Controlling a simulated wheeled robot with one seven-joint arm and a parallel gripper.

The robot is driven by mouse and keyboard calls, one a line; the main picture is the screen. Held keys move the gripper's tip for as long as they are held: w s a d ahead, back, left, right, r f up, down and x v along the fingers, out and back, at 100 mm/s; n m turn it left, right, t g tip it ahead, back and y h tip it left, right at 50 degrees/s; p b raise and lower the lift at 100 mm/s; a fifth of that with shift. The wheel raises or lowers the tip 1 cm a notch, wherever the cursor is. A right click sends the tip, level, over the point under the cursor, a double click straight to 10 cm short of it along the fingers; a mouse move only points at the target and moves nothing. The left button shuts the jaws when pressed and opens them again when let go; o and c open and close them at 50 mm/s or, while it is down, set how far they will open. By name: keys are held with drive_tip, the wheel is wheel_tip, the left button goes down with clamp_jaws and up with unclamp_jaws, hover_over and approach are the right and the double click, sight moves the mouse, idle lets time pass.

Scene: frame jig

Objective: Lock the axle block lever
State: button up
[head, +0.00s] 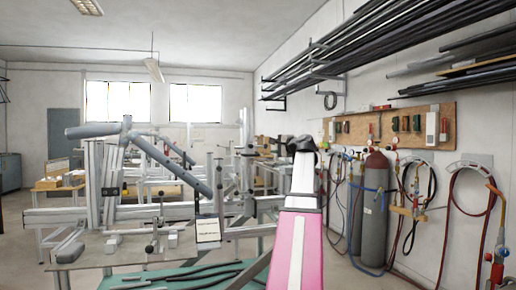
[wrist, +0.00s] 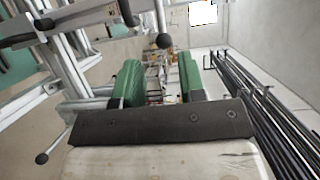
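The metal frame jig (head: 93,185) stands at the left and middle of the head view, with grey tubes clamped on it. A lever with a dark knob (head: 153,248) shows low on the jig. In the wrist view, one black ball knob (wrist: 163,41) on a rod is beyond my fingertips near top centre, and another black knob (wrist: 41,158) is at lower left. I cannot tell which is the axle block lever. My gripper (wrist: 158,78) has two green fingers standing apart, with only distant background between them. My pink and white arm hides part of the jig's right side.
Racks of long dark bars (head: 390,45) hang high on that wall. Some floor is clear at lower right.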

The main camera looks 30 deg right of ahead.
drive_tip(key=w, duration=0.3)
drive_tip(key=w+a, duration=0.1)
drive_tip(key=w, duration=0.6)
drive_tip(key=shift+w+a+f, duration=0.15)
drive_tip(key=shift+w+a, duration=0.15)
drive_tip(key=shift+a, duration=0.05)
clamp_jaws()
